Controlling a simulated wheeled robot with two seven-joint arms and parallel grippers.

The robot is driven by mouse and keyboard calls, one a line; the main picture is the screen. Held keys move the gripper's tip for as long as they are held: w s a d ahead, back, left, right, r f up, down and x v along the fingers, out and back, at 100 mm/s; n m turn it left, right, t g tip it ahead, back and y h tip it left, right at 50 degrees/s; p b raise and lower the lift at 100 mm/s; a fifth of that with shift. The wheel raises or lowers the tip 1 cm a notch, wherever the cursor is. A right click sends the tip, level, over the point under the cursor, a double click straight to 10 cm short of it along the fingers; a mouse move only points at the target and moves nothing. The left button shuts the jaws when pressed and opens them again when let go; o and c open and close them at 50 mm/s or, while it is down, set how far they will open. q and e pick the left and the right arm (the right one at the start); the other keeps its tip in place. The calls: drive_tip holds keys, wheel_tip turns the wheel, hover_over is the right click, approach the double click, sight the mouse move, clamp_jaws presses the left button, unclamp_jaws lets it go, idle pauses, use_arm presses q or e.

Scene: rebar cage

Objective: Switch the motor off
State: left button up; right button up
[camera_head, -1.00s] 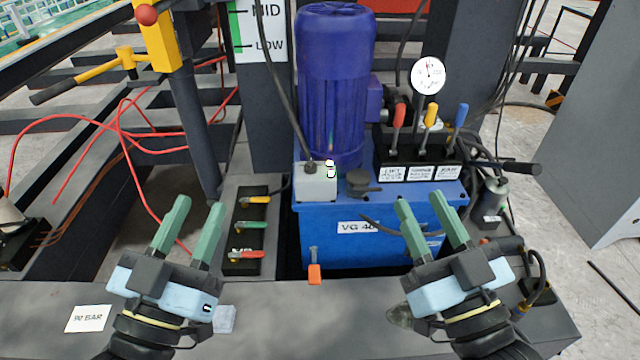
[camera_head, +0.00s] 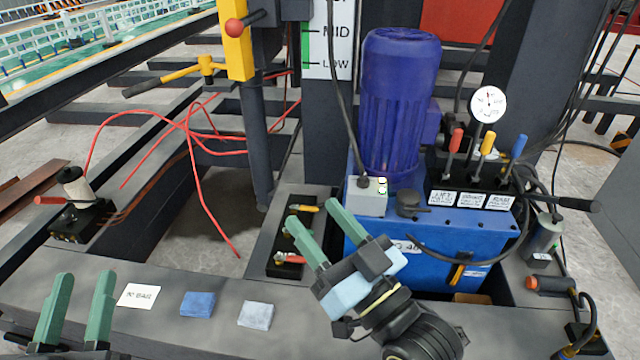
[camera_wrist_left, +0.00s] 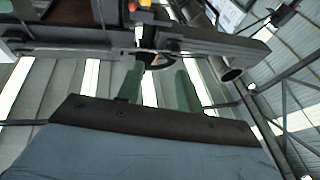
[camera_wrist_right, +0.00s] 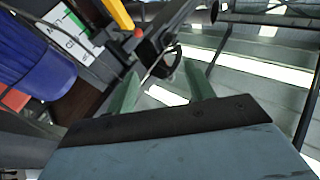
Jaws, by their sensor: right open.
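The motor (camera_head: 400,100) is a ribbed dark blue-purple cylinder standing upright on a blue tank (camera_head: 425,265). A pale grey switch box (camera_head: 367,198) with small light-coloured buttons (camera_head: 382,187) sits at the motor's lower left, with a black cable running up from it. My right gripper (camera_head: 313,213) is open and empty, left of the switch box and apart from it, over the valve block. The right wrist view shows the motor (camera_wrist_right: 35,50) at upper left. My left gripper (camera_head: 84,282) is open and empty at the lower left, far from the motor.
Red, yellow and blue levers (camera_head: 486,145) and a round gauge (camera_head: 488,104) stand right of the motor. A valve block (camera_head: 284,268) with coloured handles lies partly behind my right gripper. Blue (camera_head: 197,304) and grey (camera_head: 256,315) blocks lie on the front beam.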

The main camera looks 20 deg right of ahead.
drive_tip(key=w+d+f+m+t+h, duration=0.1)
drive_tip(key=w+d+f+m+h, duration=0.35)
drive_tip(key=w+m, duration=0.65)
use_arm(q)
wheel_tip(320, 180, down, 4)
drive_tip(key=a+g+y, duration=0.1)
drive_tip(key=g+y, duration=0.1)
drive_tip(key=g, duration=0.1)
use_arm(e)
drive_tip(key=m+g+h, duration=0.7)
drive_tip(key=m+h, duration=0.4)
drive_tip(key=m, duration=2.3)
approach(364, 184)
drive_tip(key=b+x, duration=0.1)
drive_tip(key=x, duration=0.2)
drive_tip(key=shift+w+d+f, duration=0.1)
drive_tip(key=shift+w, duration=0.15)
drive_tip(key=b+x, duration=0.1)
drive_tip(key=x, duration=0.4)
drive_tip(key=shift+b, duration=0.4)
use_arm(q)
drive_tip(key=s+r+t+h, duration=0.2)
drive_tip(key=s+r+t, duration=0.1)
drive_tip(key=r+t, duration=0.4)
drive_tip(key=shift+r+t+h, duration=0.4)
drive_tip(key=shift+r, duration=0.1)
use_arm(e)
drive_tip(key=shift+w+d, duration=0.25)
drive_tip(key=shift+w, duration=0.1)
